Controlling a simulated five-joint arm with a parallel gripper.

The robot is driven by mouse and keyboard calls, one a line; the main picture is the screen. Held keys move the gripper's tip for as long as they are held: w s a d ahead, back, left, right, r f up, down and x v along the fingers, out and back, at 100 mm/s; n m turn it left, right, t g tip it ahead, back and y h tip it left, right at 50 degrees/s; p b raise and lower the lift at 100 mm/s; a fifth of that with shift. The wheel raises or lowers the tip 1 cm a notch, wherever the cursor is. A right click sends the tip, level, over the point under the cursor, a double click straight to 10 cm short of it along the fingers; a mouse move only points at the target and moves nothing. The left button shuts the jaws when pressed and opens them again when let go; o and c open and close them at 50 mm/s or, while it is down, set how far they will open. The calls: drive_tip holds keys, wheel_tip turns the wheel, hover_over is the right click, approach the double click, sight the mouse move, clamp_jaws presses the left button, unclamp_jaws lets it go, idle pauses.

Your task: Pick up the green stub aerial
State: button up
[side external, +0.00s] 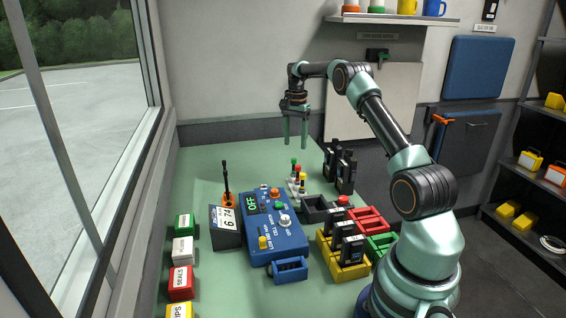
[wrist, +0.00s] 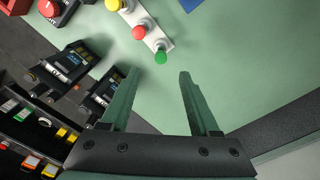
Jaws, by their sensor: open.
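The green stub aerial (side external: 293,161) stands at the far end of a white strip (side external: 296,187) on the green tabletop, beside a red and a yellow one. In the wrist view the green stub aerial (wrist: 160,58) shows as a round green cap seen from above, at the near end of the strip. My gripper (side external: 295,147) is open and empty, fingers pointing down, above the far part of the table near the strip. In the wrist view the green cap lies just beyond my gripper's fingertips (wrist: 160,72), about midway between them. Nothing hides the cap there.
Black handheld radios (side external: 340,170) stand right of the strip. A blue control box (side external: 277,235) and a dark tray (side external: 316,214) are nearer the camera. Yellow (side external: 345,269) and red (side external: 366,222) crates stand at the right. The tabletop beyond the strip is clear.

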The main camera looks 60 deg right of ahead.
sight(294, 163)
drive_tip(key=f, duration=1)
drive_tip(key=shift+a+f, duration=0.3)
drive_tip(key=shift+f, duration=0.1)
clamp_jaws()
